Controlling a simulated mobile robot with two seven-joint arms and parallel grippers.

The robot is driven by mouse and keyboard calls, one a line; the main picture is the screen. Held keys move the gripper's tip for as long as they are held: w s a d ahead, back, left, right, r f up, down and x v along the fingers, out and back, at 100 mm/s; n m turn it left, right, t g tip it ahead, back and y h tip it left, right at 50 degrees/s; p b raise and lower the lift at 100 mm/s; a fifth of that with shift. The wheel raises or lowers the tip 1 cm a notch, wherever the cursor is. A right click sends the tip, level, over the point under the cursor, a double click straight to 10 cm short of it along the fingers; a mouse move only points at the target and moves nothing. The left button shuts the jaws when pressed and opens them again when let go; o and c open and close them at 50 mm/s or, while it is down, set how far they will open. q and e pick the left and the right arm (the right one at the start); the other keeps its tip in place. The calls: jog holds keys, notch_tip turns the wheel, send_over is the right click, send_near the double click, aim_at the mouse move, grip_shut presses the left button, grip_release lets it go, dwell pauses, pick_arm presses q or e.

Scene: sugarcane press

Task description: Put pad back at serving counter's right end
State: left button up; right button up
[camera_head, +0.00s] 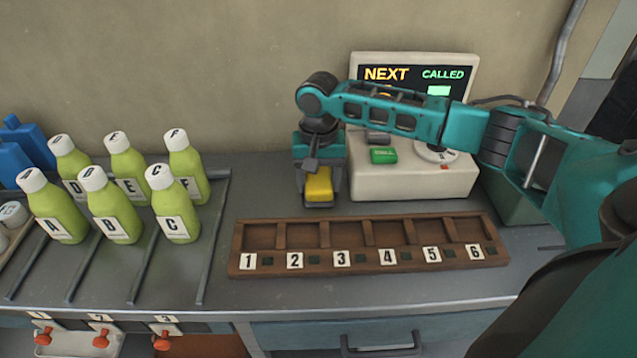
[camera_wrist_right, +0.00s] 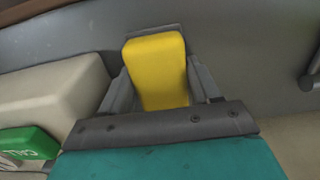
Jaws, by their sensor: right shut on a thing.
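The pad is a yellow block (camera_head: 319,186), held low over the counter behind the numbered wooden rack. My right gripper (camera_head: 318,200) points down and is shut on the pad, left of the call machine. In the right wrist view the yellow pad (camera_wrist_right: 156,72) sits between the two grey fingers. Whether the pad touches the counter I cannot tell. The serving counter (camera_head: 400,285) is grey metal and runs across the head view. Its right part is partly hidden by my right arm. My left gripper is not in view.
A wooden rack (camera_head: 370,262) with slots numbered 1 to 6 lies in front of my gripper. The call machine (camera_head: 415,180) with a NEXT/CALLED screen stands just right. Green lettered bottles (camera_head: 110,215) stand between metal rails at left. Bare counter lies between the bottles and the rack.

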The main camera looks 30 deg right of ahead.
aim_at(317, 178)
notch_tip(317, 178, up, 19)
jog(key=p, duration=0.3)
jog(key=shift+p, duration=0.35)
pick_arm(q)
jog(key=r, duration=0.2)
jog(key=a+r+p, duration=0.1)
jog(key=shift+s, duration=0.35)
pick_arm(e)
jog(key=s+a+f+n, duration=0.1)
jog(key=s+a+n, duration=0.1)
jog(key=a, duration=0.1)
jog(key=s+a+f+n, duration=0.2)
jog(key=a, duration=0.2)
jog(key=s+a+f+n, duration=0.1)
jog(key=s+a+n, duration=0.1)
jog(key=a, duration=0.1)
jog(key=shift+s+a+f, duration=0.3)
jog(key=shift+a+f, duration=0.05)
jog(key=shift+a, duration=0.05)
jog(key=shift+s+d, duration=0.1)
